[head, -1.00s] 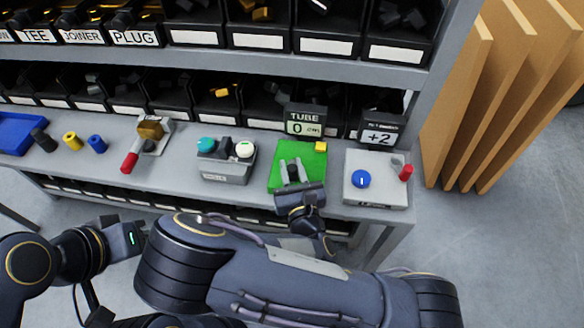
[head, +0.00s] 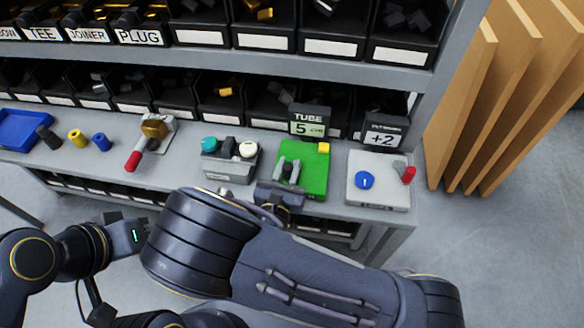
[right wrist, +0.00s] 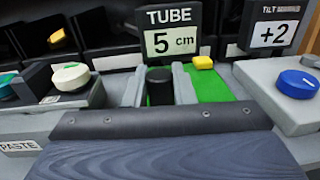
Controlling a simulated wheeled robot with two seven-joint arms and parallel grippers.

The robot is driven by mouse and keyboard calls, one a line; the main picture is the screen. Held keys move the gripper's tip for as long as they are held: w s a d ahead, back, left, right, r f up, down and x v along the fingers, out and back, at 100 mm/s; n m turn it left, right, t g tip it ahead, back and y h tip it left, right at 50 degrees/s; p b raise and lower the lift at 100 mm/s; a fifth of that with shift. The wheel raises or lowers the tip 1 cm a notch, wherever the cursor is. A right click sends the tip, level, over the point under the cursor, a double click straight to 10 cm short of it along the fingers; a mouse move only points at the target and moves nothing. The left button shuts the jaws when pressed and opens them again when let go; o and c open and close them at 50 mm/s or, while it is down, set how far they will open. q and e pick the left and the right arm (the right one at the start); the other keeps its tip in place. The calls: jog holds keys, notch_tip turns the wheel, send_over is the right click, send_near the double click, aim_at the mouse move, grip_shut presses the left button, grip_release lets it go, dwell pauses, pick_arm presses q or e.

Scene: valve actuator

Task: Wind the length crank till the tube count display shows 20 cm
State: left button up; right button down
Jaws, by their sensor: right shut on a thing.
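The tube count display (head: 309,123) stands at the back of the green board (head: 316,178) and reads 5 cm; it reads the same in the right wrist view (right wrist: 171,41). My right gripper (head: 287,170) reaches over the green board from the front. Its two grey fingers are shut on a dark upright knob (right wrist: 160,86), which looks like the handle of the length crank. The rest of the crank is hidden by my gripper. Only my left arm's links show at the lower left; its fingers are not visible.
A yellow block (head: 323,147) sits at the board's back right corner. Right of the board is a box with a blue knob (head: 364,180) and a red-tipped handle (head: 408,174), under a +2 display (head: 384,136). Left is a grey box (head: 230,162) with teal and white knobs.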

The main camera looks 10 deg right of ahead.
jog(key=m+g+h, duration=0.2)
jog(key=h, duration=0.1)
jog(key=w+a+m+h+b, duration=0.1)
jog(key=shift+f+m+g+h, duration=0.15)
jog(key=shift+m+g+h, duration=0.15)
jog(key=shift+g+h, duration=0.1)
jog(key=shift+w+a+m+g+h+b, duration=0.15)
jog(key=shift+m+g+h+b, duration=0.1)
jog(key=shift+m+g+h, duration=0.35)
jog(key=shift+w+m+g+h+b, duration=0.2)
jog(key=shift+m+g+h+b, duration=0.05)
jog(key=shift+m+g+h, duration=0.35)
jog(key=shift+w+a+m+g+h+b, duration=0.15)
jog(key=shift+m+g+h+b, duration=0.1)
jog(key=shift+m+g+h, duration=0.35)
jog(key=shift+r+g, duration=0.2)
jog(key=shift+g, duration=0.1)
jog(key=c, duration=1.3)
grip_release()
jog(key=shift+o, duration=0.2)
